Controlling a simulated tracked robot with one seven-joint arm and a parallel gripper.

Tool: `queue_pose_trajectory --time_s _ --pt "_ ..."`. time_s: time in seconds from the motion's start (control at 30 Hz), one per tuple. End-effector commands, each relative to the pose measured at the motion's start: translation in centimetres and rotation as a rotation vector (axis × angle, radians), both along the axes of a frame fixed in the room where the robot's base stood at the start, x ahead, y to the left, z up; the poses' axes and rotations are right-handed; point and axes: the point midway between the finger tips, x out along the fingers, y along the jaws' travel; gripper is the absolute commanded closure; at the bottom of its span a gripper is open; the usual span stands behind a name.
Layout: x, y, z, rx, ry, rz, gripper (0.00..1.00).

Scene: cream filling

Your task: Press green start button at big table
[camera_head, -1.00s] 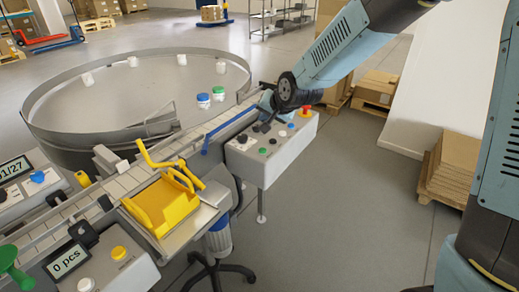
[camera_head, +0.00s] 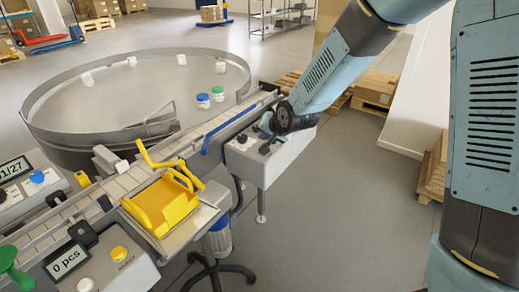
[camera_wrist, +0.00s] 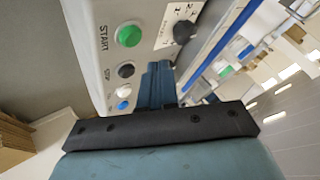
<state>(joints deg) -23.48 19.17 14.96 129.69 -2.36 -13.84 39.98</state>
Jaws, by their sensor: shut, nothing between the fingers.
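The green START button (camera_wrist: 129,36) sits on a grey control box in the wrist view, above a black STOP button (camera_wrist: 125,70). The control box (camera_head: 252,170) stands beside the conveyor near the big round table (camera_head: 60,135) in the head view; there my wrist covers much of its top, and I cannot make out the green button. My gripper (camera_wrist: 160,66) is shut and empty, its fingertips over the box. In the wrist picture they lie below and right of the START button, apart from it. In the head view my gripper (camera_head: 266,124) is over the box top.
A black knob (camera_wrist: 184,31), a white button (camera_wrist: 124,90) and a blue button (camera_wrist: 123,104) share the panel. The conveyor (camera_head: 130,180) with a blue rail (camera_head: 228,122) runs alongside. A yellow tray (camera_head: 160,207) lies nearer. The floor right of the box is free.

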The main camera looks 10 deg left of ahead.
Motion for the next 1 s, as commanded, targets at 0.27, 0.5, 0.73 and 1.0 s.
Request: queue_pose_trajectory --time_s 0.27,0.5,0.73,1.0 --pt "-0.1 0.1 -1.8 -0.001 0.0 0.002 1.0" --pt "-0.1 0.1 -2.0 -0.001 0.0 0.001 1.0" --pt "-0.1 0.0 -2.0 -0.001 0.0 0.001 1.0" --pt "-0.1 0.1 -2.0 -0.001 0.0 0.001 1.0"
